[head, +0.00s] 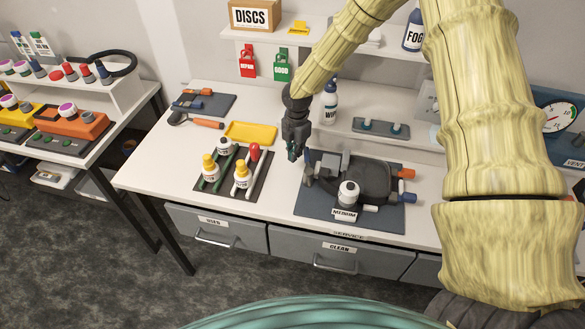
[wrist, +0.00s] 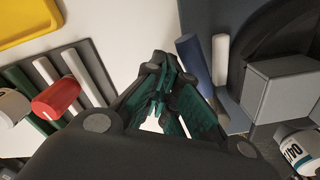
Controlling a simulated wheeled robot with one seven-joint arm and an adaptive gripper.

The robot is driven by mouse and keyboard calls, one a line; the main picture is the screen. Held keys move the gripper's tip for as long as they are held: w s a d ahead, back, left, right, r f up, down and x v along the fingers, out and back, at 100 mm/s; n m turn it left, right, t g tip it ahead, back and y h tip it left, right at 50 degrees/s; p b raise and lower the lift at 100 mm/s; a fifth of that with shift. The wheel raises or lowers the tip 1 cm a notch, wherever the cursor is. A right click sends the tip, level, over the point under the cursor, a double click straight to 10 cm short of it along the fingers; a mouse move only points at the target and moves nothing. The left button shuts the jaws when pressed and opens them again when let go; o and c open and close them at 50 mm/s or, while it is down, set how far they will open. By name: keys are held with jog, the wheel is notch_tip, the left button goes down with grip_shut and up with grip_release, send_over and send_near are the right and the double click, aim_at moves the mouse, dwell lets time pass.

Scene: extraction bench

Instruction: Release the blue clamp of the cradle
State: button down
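The cradle (head: 375,180) is a dark rounded holder on a blue-grey mat at the right-middle of the bench. A blue upright bar (head: 311,158), which looks like the blue clamp, stands at its left side. It shows in the wrist view (wrist: 193,62) as a blue rod beside a white rod (wrist: 221,60). My gripper (head: 293,153) hangs above the bench just left of the blue bar, apart from it. In the wrist view its teal fingers (wrist: 167,85) come together with nothing visible between the tips. The lower end of the blue bar is partly hidden by a finger.
A white bottle (head: 348,192) stands before the cradle. A dark rack (head: 224,194) with yellow-capped bottles and a red-topped item (head: 254,152) lies left of my gripper. A yellow tray (head: 250,132) and a white-blue bottle (head: 330,103) stand behind. A strip of bare bench separates rack and mat.

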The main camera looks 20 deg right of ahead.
aim_at(306, 151)
jog(key=shift+w+d+r, duration=0.1)
jog(key=shift+d+r, duration=0.05)
jog(key=shift+d, duration=0.4)
jog(key=shift+w+d+r, duration=0.1)
jog(key=shift+d, duration=0.4)
jog(key=shift+r+p, duration=0.55)
jog(key=shift+s+d+r+p, duration=0.3)
jog(key=shift+s+d+r, duration=0.05)
jog(key=shift+s+d, duration=0.1)
jog(key=shift+s+d+r, duration=0.1)
jog(key=shift+s+r, duration=0.1)
jog(key=shift+r, duration=0.05)
jog(key=shift+r+p, duration=0.2)
jog(key=shift+p, duration=0.1)
jog(key=r, duration=0.1)
jog(key=a+r+p, duration=0.1)
jog(key=r, duration=0.2)
jog(key=shift+s+a+r, duration=0.1)
jog(key=shift+a+r, duration=0.15)
jog(key=shift+r, duration=0.1)
jog(key=shift+a+f, duration=0.1)
